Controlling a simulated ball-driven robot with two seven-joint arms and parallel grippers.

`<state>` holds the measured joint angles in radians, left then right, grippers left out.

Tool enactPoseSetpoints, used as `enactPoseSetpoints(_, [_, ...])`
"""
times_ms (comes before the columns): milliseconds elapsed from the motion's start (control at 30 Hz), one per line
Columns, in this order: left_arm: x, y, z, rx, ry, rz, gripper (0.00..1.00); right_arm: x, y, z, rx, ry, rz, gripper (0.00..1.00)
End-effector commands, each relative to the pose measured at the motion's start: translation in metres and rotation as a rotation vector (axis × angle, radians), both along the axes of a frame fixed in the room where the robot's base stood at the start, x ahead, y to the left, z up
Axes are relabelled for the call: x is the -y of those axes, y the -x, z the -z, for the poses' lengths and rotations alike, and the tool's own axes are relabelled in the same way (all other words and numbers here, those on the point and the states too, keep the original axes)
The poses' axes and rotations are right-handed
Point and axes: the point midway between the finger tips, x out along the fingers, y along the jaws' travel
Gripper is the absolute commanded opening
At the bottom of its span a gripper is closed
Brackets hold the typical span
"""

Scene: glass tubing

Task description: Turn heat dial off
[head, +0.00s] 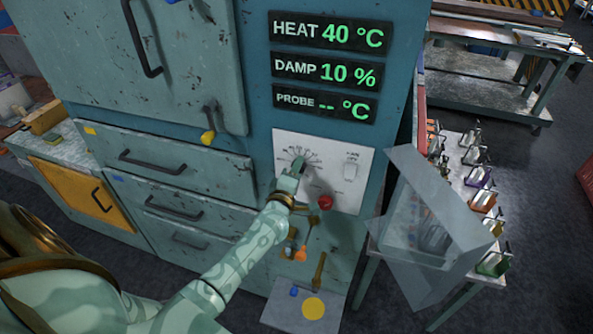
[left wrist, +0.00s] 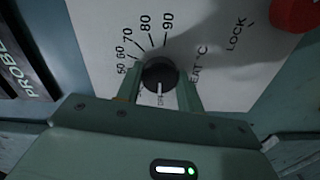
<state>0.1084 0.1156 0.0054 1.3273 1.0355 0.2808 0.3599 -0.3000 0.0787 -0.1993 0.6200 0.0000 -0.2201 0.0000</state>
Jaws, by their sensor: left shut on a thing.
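The heat dial (left wrist: 160,73) is a round black knob with a white pointer line, on a pale control panel (head: 347,163) of the teal cabinet. In the left wrist view its printed scale shows 50 to 90, and the pointer faces down toward my gripper, at small lettering I cannot read. My left gripper (left wrist: 160,88) is shut on the dial, one finger on each side. In the head view my left gripper (head: 297,166) hides the dial. The heat display (head: 328,34) reads 40 °C. My right gripper is not in view.
A red knob (head: 325,202) sits right of my gripper, with a white switch (head: 351,166) above it. Tools hang below the panel. A clear open box (head: 425,225) and a rack of small holders (head: 483,200) stand to the right.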

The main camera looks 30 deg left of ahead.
Motion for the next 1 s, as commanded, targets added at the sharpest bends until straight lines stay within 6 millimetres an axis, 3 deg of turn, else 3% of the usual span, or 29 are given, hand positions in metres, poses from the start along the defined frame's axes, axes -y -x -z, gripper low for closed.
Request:
enactPoseSetpoints(700, [0.0004,0.0007,0.0019,0.013,0.071,0.000,0.15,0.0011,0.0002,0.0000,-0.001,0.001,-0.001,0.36])
enactPoseSetpoints(733, [0.0004,0.0007,0.0019,0.013,0.071,0.000,0.46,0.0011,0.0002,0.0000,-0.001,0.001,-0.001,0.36])
enactPoseSetpoints(800, [0.0004,0.0006,0.0017,0.014,0.070,0.001,0.59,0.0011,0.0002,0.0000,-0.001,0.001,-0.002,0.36])
enactPoseSetpoints(1000, [0.0003,0.0003,0.0008,0.014,0.069,0.001,0.59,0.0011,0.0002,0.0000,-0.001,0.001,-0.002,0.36])
